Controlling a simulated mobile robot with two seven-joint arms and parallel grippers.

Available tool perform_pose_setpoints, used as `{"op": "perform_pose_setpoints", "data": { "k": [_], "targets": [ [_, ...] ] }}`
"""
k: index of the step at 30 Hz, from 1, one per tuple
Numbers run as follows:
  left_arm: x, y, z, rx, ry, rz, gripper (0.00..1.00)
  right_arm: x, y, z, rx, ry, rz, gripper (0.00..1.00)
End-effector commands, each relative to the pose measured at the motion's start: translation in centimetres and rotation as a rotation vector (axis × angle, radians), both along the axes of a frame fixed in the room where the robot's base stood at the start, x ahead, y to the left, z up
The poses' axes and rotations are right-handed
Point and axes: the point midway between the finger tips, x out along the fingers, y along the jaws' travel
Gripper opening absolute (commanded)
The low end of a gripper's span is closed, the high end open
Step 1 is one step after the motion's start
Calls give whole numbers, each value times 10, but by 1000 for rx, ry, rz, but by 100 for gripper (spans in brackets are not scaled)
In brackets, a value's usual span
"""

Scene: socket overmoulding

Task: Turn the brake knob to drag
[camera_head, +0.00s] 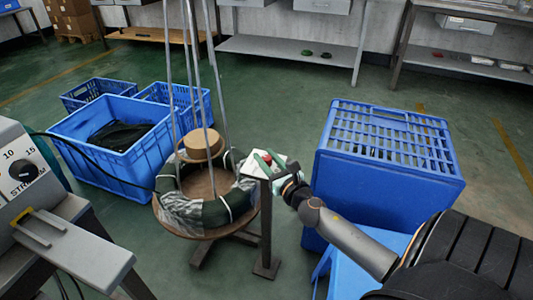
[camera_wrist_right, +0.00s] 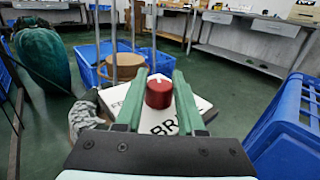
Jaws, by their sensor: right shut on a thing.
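The brake knob (camera_wrist_right: 159,94) is a red cylinder with a pale mark on top, pointing toward the far side in the wrist view. It sits on a white panel (camera_wrist_right: 205,106) with dark lettering, "FE" at left and part of "BR" in front; the rest is hidden by my fingers. In the head view the panel (camera_head: 252,168) tops a grey post. My right gripper (camera_wrist_right: 159,84) has green fingers on both sides of the knob and is shut on it. It also shows in the head view (camera_head: 277,168). My left gripper is out of view.
A blue crate (camera_head: 385,190) is close on the right. Blue bins (camera_head: 108,142) and a grey control box (camera_head: 22,180) are at left.

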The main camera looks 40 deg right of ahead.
Motion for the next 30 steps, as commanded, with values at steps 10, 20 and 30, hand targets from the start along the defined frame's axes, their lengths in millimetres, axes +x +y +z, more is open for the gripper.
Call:
{"op": "perform_pose_setpoints", "data": {
  "k": [10,20,30],
  "targets": [
    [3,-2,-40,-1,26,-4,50,1,-2,-4,-5,-4,275,0],
    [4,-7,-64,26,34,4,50,1,-1,-2,-2,-4,418,0],
    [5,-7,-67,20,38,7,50,1,0,1,-1,-5,450,0]
  ]
}}
